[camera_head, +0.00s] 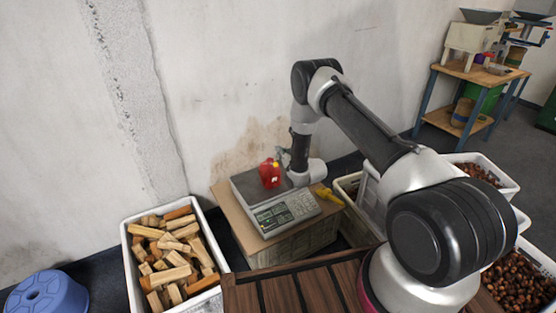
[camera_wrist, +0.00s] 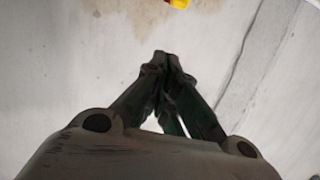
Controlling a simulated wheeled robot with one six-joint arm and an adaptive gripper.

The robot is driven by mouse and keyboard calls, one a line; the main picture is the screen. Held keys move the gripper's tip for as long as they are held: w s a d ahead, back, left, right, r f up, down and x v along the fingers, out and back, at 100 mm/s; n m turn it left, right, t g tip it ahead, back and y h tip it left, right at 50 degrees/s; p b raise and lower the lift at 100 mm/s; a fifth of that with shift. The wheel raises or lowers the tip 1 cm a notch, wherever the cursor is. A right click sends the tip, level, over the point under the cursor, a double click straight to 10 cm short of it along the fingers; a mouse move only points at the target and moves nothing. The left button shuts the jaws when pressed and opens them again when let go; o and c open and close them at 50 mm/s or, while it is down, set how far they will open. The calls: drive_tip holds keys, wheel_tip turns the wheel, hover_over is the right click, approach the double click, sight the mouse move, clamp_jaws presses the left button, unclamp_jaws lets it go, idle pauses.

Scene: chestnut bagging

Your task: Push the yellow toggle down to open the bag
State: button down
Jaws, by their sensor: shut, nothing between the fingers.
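A small red object (camera_head: 270,174) stands on the scale's metal plate in the head view; a yellow spot shows on it, and I cannot tell whether it is the bag. A yellow piece (camera_head: 328,195) lies by the right end of the scale; I cannot tell whether this is the toggle. My gripper (camera_head: 281,153) is beside and just above the red object, apart from the yellow piece at the right. In the wrist view my gripper (camera_wrist: 163,62) is shut and empty, fingertips together. A yellow and red bit (camera_wrist: 180,3) shows at the top edge there, beyond the fingertips.
The scale (camera_head: 285,214) sits on a crate with a board on top, close to the stained wall. A white crate of wood pieces (camera_head: 132,262) is at left, with a blue stool (camera_head: 47,293) beyond it. Chestnut crates (camera_head: 515,280) stand at right. A slatted wooden surface (camera_head: 295,290) is in front.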

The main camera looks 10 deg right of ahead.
sight(276, 164)
drive_tip(key=shift+w+a+f, duration=0.1)
drive_tip(key=shift+w+f, duration=0.25)
drive_tip(key=shift+f, duration=0.4)
drive_tip(key=shift+w+a+f, duration=0.15)
drive_tip(key=shift+w+f, duration=0.2)
drive_tip(key=shift+f, duration=0.45)
drive_tip(key=shift+w+a+f, duration=0.1)
drive_tip(key=shift+w+f, duration=0.25)
drive_tip(key=shift+f, duration=0.4)
wheel_tip(276, 164, down, 5)
drive_tip(key=shift+f, duration=0.15)
